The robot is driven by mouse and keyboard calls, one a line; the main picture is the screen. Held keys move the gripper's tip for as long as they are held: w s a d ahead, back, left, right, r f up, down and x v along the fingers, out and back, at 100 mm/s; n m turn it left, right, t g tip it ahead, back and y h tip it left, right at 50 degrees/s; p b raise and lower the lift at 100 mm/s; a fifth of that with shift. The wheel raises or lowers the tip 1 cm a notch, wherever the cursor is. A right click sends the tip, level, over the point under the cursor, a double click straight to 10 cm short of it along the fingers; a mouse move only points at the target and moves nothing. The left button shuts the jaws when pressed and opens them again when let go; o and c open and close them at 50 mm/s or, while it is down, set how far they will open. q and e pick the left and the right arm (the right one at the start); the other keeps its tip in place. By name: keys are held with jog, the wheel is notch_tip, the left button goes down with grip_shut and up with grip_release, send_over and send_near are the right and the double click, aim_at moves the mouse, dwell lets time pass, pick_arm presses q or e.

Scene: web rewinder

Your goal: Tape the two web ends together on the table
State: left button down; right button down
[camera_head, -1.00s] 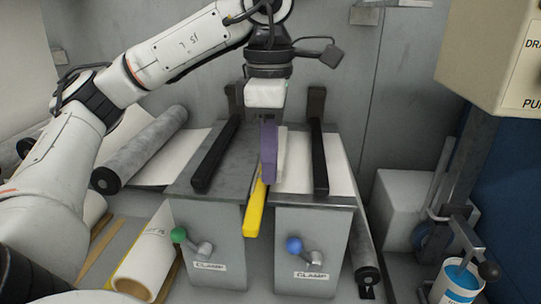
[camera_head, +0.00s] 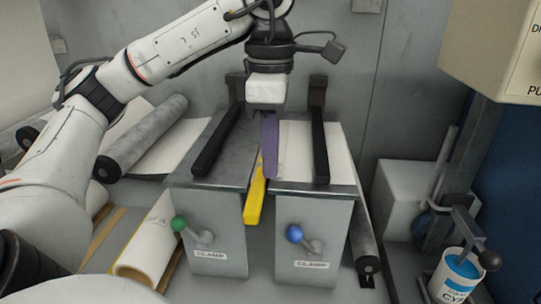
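The splicing table has a grey left plate (camera_head: 232,178) and a right plate with white web (camera_head: 295,145) lying on it. Another white web (camera_head: 172,152) comes from the left up to the left plate. Black clamp bars lie along the left plate (camera_head: 215,143) and right plate (camera_head: 320,148). My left gripper (camera_head: 269,140) points down over the gap between the plates. A purple upright piece (camera_head: 270,150) hangs below its white body; whether this is a finger or a held thing is unclear. No tape is clearly visible. My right gripper is out of view.
A yellow bar (camera_head: 256,195) sticks out forward between the plates. The clamps have green (camera_head: 178,224) and blue (camera_head: 295,234) knobs. Grey rollers lie left (camera_head: 145,138) and right (camera_head: 367,248). A white core roll (camera_head: 145,250) lies front left. An ink bucket (camera_head: 458,275) stands front right.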

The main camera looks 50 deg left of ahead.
pick_arm(q)
jog(key=shift+f, duration=0.15)
jog(key=c, duration=2.5)
grip_release()
jog(key=shift+c, duration=0.2)
jog(key=o, duration=0.5)
jog(key=shift+o, duration=0.2)
